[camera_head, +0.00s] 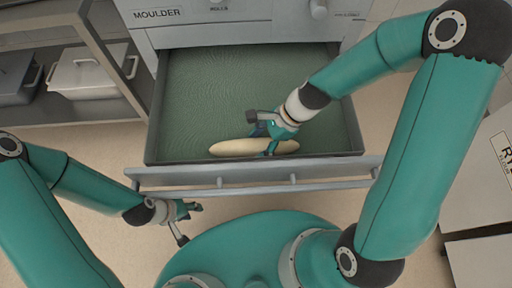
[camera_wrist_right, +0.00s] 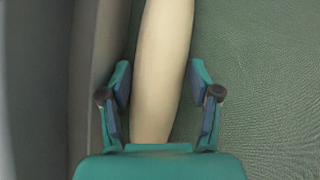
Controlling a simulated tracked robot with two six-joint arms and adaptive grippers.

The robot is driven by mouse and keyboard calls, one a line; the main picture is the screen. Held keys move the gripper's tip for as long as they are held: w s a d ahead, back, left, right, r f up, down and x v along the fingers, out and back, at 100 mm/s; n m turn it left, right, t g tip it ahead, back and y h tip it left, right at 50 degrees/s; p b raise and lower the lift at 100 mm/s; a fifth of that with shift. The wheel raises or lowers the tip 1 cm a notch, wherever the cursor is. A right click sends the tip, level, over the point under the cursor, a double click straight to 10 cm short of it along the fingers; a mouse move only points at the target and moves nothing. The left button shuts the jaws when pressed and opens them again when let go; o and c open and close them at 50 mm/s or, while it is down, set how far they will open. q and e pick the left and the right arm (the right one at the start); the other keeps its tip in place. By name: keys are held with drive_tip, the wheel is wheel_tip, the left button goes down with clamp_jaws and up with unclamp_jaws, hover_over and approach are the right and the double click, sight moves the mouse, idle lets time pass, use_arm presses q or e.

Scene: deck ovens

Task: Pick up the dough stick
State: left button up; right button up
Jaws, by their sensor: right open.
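The dough stick (camera_head: 235,147) is a long pale roll lying near the front edge of the green-lined drawer under the moulder. It also shows in the right wrist view (camera_wrist_right: 163,60), running between the two fingers. My right gripper (camera_head: 265,138) is over the stick, open, with one finger on each side of it. In the right wrist view the right gripper (camera_wrist_right: 160,105) shows small gaps between its fingers and the dough. My left gripper (camera_head: 188,222) is outside the drawer, to its front left, away from the dough. Its fingers appear spread apart.
The open drawer (camera_head: 155,110) has raised walls and a front rail (camera_head: 255,180) close to the dough. The drawer lining behind the dough is clear. A shelf (camera_head: 70,112) with white and grey bins stands at left. A bin labelled RYE (camera_head: 490,185) stands at right.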

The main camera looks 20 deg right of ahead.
sight(258, 143)
drive_tip(key=shift+a+f, duration=0.3)
drive_tip(key=shift+f, duration=0.15)
drive_tip(key=c, duration=0.9)
drive_tip(key=shift+r, duration=0.1)
drive_tip(key=shift+r+p, duration=0.5)
drive_tip(key=shift+r, duration=0.35)
wheel_tip(258, 143, up, 17)
drive_tip(key=p, duration=0.6)
drive_tip(key=shift+r, duration=0.6)
